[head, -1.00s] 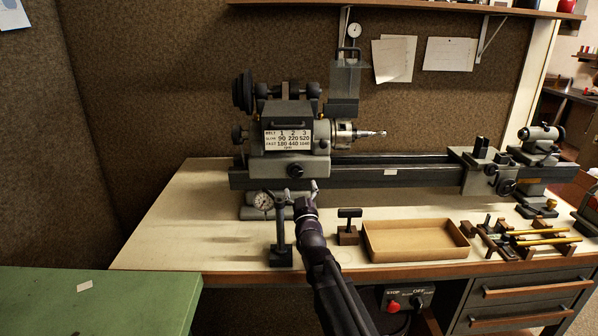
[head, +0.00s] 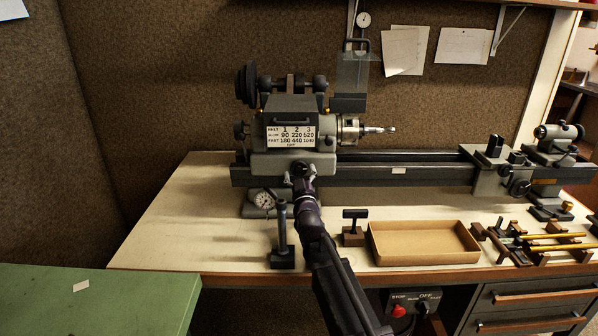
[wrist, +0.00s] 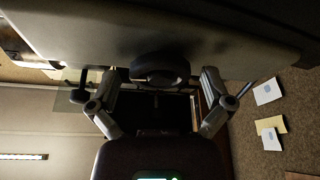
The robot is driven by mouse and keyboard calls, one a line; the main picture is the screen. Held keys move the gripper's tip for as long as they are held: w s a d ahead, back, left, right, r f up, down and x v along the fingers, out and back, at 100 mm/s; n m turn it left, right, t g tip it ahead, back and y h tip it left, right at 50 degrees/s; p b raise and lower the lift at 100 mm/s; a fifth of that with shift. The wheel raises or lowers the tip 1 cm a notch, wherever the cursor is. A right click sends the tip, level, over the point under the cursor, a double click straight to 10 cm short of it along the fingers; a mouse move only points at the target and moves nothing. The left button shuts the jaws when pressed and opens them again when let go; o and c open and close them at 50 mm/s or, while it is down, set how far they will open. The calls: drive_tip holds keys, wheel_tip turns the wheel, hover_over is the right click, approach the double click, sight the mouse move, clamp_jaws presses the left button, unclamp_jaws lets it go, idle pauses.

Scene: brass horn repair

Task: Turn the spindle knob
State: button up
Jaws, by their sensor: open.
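The dark round knob (head: 299,167) sits on the front of the grey lathe headstock (head: 262,163), below the belt speed plate. In the head view my gripper (head: 302,179) is right in front of it and partly hides it. In the wrist view the knob (wrist: 160,68) shows as a dark ring against the pale headstock face. My gripper's two fingers (wrist: 160,78) are spread wide, one on each side of the knob, with a visible gap on both sides. Whether the fingertips reach past the knob's front face is unclear.
A dial gauge (head: 262,199) and a dark upright stand (head: 282,240) are left of my arm. A T-handled tool (head: 353,228) and a shallow cardboard tray (head: 425,258) are to its right. The chuck (head: 349,131) and lathe bed (head: 420,176) extend right.

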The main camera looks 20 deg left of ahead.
drive_tip(key=c, duration=1)
drive_tip(key=shift+m+t+h, duration=0.4)
drive_tip(key=shift+m+h, duration=0.1)
drive_tip(key=shift+m, duration=0.6)
drive_tip(key=o, duration=1)
drive_tip(key=shift+n+g+y, duration=0.4)
drive_tip(key=shift+n+y, duration=0.1)
drive_tip(key=shift+n, duration=0.6)
